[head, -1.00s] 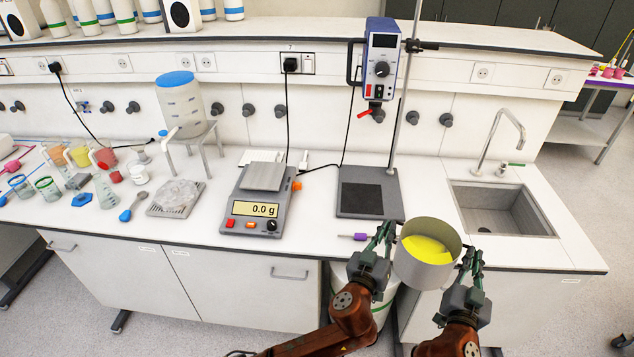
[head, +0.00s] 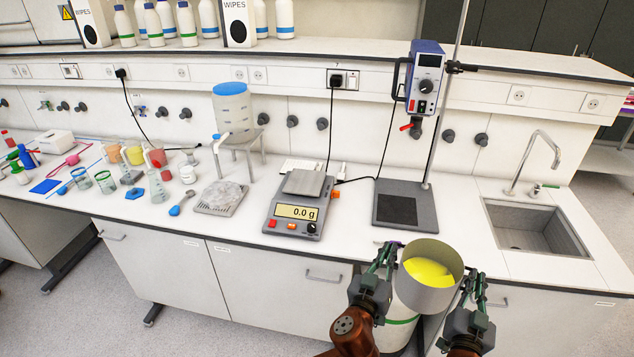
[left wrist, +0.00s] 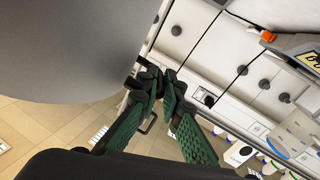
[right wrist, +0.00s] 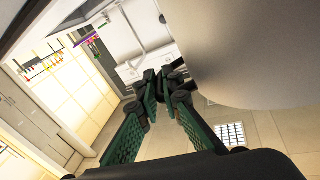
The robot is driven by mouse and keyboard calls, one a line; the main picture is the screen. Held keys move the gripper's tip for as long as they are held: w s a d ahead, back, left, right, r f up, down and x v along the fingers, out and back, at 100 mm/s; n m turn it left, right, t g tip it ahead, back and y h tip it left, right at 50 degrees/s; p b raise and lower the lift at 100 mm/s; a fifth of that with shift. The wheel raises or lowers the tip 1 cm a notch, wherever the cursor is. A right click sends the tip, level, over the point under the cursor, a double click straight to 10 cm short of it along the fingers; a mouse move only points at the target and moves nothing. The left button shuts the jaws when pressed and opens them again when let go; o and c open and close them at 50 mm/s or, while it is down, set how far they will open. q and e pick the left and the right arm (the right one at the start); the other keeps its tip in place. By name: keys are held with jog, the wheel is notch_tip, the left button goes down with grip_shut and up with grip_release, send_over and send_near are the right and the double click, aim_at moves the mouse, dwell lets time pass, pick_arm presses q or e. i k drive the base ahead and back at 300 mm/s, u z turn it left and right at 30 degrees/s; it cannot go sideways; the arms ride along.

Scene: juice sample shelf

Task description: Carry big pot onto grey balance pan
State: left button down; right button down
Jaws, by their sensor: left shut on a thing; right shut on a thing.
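The big pot (head: 428,293) is a grey metal cylinder with yellow contents. It is held upright in the air in front of the bench edge, between my two grippers. My left gripper (head: 389,254) is shut at its left side, and my right gripper (head: 474,283) is shut at its right side. The pot wall fills the upper left of the left wrist view (left wrist: 60,50) and the upper right of the right wrist view (right wrist: 260,50). The grip points on the pot are hard to see. The balance's grey pan (head: 304,182) is empty, and its display reads 0.0 g.
A stirrer stand with a dark base plate (head: 404,208) stands right of the balance (head: 292,228). A sink (head: 537,228) is further right. The bench front before the balance is clear.

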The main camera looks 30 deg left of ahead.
aim_at(305, 180)
jog(key=u, duration=0.95)
jog(key=i, duration=0.4)
